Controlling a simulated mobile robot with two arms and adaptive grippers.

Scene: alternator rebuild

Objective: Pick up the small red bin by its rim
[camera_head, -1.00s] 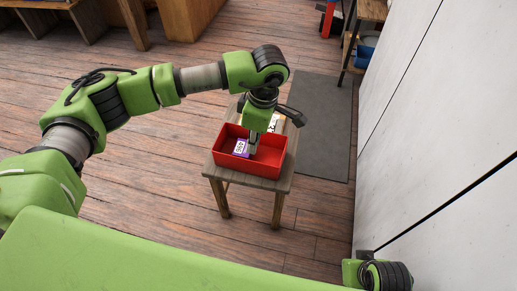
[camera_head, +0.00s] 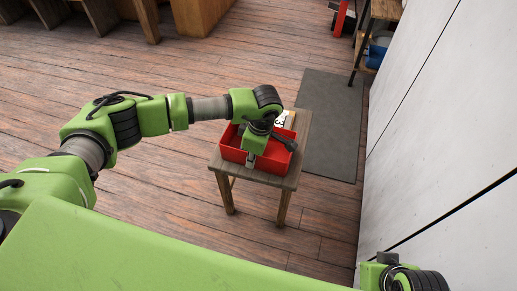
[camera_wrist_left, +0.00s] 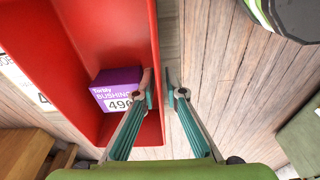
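The small red bin (camera_head: 274,168) stands on a small wooden stool. In the left wrist view the bin (camera_wrist_left: 90,35) fills the left half. A purple box labelled "Bushing" (camera_wrist_left: 118,90) lies inside it. My left gripper (camera_head: 250,163) is low at the bin's near wall. In the wrist view its fingers (camera_wrist_left: 159,78) are apart, one on the inner side of the wall and one outside, with the rim between them. I cannot tell whether either finger touches the wall. My right gripper is not in view.
The wooden stool (camera_head: 300,160) has a printed card (camera_head: 287,119) behind the bin. A grey mat (camera_head: 332,125) lies on the plank floor to the right. A pale wall (camera_head: 440,130) bounds the right side. Wooden furniture stands at the back.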

